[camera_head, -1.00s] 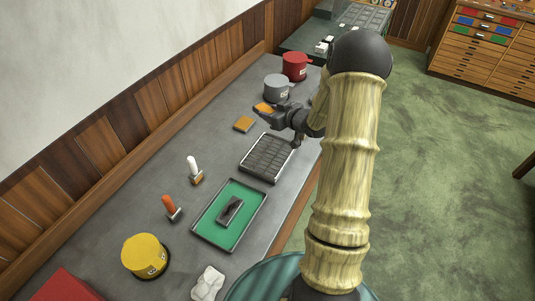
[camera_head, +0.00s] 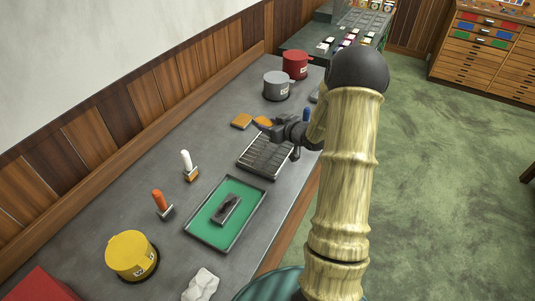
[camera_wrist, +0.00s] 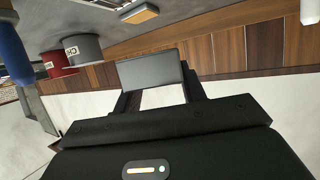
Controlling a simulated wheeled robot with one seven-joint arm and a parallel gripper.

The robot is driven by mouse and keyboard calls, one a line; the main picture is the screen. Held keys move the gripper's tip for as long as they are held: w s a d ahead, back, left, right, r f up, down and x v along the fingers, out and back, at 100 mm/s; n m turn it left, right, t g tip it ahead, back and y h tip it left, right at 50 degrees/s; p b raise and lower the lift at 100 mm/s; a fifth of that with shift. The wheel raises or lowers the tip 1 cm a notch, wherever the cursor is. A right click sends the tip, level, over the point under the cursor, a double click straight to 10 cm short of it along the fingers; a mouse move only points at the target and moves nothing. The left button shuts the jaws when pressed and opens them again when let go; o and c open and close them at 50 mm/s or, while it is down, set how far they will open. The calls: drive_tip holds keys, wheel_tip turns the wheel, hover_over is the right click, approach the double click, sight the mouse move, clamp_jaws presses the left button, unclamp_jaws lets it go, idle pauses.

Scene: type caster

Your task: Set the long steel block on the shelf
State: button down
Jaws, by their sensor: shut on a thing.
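My gripper (camera_head: 266,126) is above the bench, near the far end of the dark slotted tray. It is shut on a plain grey block (camera_wrist: 150,68), which shows as a flat rectangular face between the fingers in the wrist view. In the head view the block is too small and covered to make out clearly. I cannot tell which thing is the shelf; none stands out clearly in either view.
The slotted tray (camera_head: 251,165) lies below my gripper. Two orange-topped blocks (camera_head: 241,121), a grey pot (camera_head: 276,87) and a red pot (camera_head: 295,65) stand beyond. A green tray (camera_head: 212,234), upright handled tools and a yellow pot (camera_head: 130,255) are nearer. A blue handle (camera_wrist: 14,50) is close.

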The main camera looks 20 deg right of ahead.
drive_tip(key=shift+w+d+r, duration=0.1)
drive_tip(key=shift+d, duration=0.05)
drive_tip(key=shift+f, duration=0.65)
hover_over(271, 152)
drive_tip(key=shift+w+f+p, duration=0.15)
drive_tip(key=shift+f+p, duration=0.2)
drive_tip(key=shift+f, duration=1.85)
drive_tip(key=shift+f+p, duration=0.35)
drive_tip(key=shift+f, duration=1.55)
drive_tip(key=c, duration=0.8)
unclamp_jaws()
drive_tip(key=shift+f, duration=0.15)
drive_tip(key=shift+f, duration=0.1)
